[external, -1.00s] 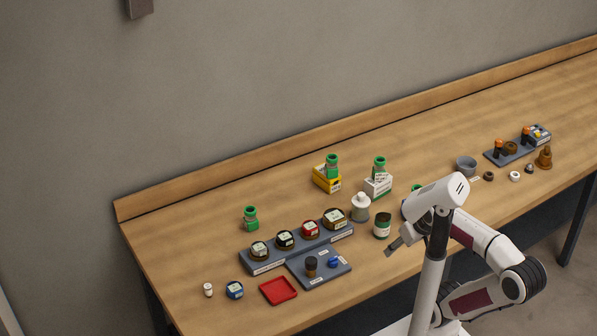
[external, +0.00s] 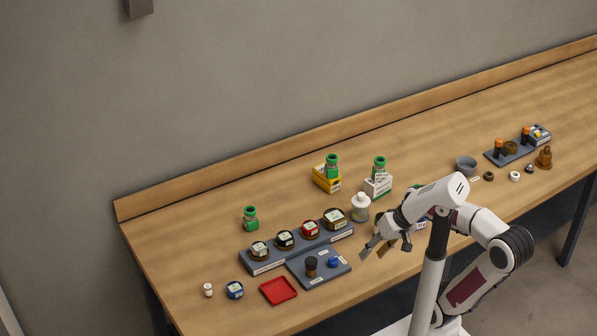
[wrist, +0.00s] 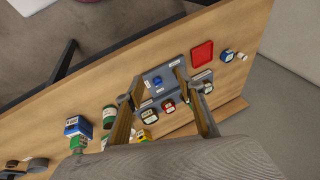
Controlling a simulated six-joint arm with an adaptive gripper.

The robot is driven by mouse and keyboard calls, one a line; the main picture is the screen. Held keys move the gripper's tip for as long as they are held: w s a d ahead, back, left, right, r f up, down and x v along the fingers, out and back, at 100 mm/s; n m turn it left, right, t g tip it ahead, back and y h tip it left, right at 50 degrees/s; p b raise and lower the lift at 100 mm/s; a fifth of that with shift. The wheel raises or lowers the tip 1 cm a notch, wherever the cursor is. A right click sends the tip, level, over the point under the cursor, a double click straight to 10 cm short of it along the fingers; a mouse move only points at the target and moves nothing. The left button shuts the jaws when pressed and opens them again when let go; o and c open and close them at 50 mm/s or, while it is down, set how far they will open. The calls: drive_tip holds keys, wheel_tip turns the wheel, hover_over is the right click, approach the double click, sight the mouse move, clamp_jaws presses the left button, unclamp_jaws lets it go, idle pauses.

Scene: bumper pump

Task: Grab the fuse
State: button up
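I cannot tell for sure which item is the fuse. A small grey plate (external: 335,273) near the front of the bench holds a black-and-brown knob-like piece (external: 311,266) and a small blue piece (external: 333,262). The blue piece also shows in the wrist view (wrist: 157,80), between my fingers as seen from there. My gripper (external: 375,252) is open and empty, above the bench to the right of the plate. Its two spread fingers also show in the wrist view (wrist: 158,72). The finger on the right covers part of the plate there.
A long grey rack (external: 262,266) with several lidded jars stands behind the plate. A red tray (external: 278,290), a blue jar (external: 235,290) and a white bottle (external: 208,289) are left of it. A grey-and-white bottle (external: 361,208) stands behind my gripper.

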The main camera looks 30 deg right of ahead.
drive_tip(key=w+a+f+m+g+y, duration=0.15)
drive_tip(key=w+a+m+y, duration=0.35)
drive_tip(key=a, duration=0.8)
drive_tip(key=m+y, duration=0.4)
drive_tip(key=m, duration=0.5)
hover_over(240, 284)
drive_tip(key=s+d, duration=0.4)
drive_tip(key=s, duration=0.3)
wheel_tip(240, 284, down, 7)
drive_tip(key=w+a+f+m, duration=0.1)
drive_tip(key=w+f, duration=0.1)
drive_tip(key=w+a+f+m+t, duration=0.1)
drive_tip(key=w+f+m, duration=0.1)
drive_tip(key=f, duration=0.1)
drive_tip(key=w+a+f+m, duration=0.1)
drive_tip(key=w+f+m, duration=0.1)
drive_tip(key=shift+a+f+t+y, duration=0.2)
drive_tip(key=shift+a+t+y, duration=0.05)
drive_tip(key=shift+y, duration=0.15)
drive_tip(key=shift+w+a+f+m, duration=0.2)
drive_tip(key=shift+w+f+m, duration=0.15)
drive_tip(key=shift+f+m, duration=0.2)
drive_tip(key=shift+a+f, duration=0.1)
drive_tip(key=x, duration=0.6)
drive_tip(key=shift+w, duration=0.1)
drive_tip(key=shift+w+a+f, duration=0.1)
drive_tip(key=shift+a, duration=0.1)
